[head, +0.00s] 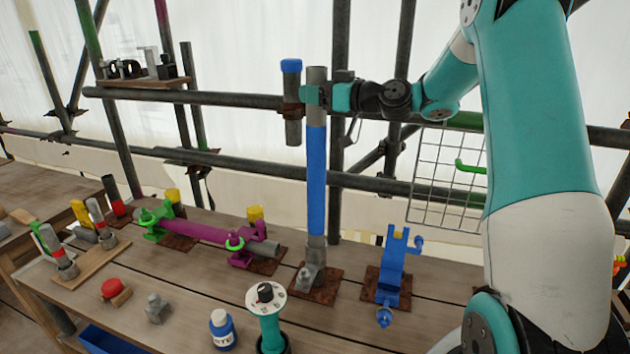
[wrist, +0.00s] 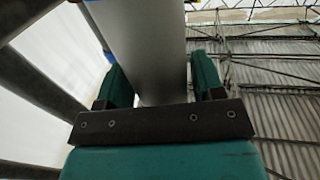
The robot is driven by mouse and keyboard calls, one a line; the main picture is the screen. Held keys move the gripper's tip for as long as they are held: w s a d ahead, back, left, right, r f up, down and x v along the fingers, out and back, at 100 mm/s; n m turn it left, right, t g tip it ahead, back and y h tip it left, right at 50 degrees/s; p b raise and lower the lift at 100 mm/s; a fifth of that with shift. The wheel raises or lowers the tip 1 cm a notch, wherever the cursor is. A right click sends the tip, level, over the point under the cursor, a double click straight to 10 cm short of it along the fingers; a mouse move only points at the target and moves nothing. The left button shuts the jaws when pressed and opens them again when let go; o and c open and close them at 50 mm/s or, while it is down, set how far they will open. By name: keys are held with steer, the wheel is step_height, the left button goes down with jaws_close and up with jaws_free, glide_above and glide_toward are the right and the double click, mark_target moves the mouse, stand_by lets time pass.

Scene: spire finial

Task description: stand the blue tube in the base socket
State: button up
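The blue tube (head: 316,180), a long blue pipe with grey ends, stands upright above the workbench. Its lower end meets the grey base socket (head: 312,268) on a rusty plate; I cannot tell how deep it sits. My gripper (head: 317,96) is at the tube's grey upper end, level with the scaffold rail. In the wrist view the grey end of the tube (wrist: 150,55) lies between the two teal fingers, which appear closed on it. The fingertips are partly hidden by the tube and the gripper body.
A short grey tube with a blue cap (head: 291,105) hangs at the rail, close left of the blue tube. A blue bracket (head: 393,265) stands right of the socket; a purple tube (head: 200,231) lies left. A teal dial post (head: 267,305) and glue bottle (head: 222,330) stand in front.

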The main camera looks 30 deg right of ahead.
jaws_close()
steer(key=shift+r, duration=0.15)
steer(key=shift+r, duration=0.1)
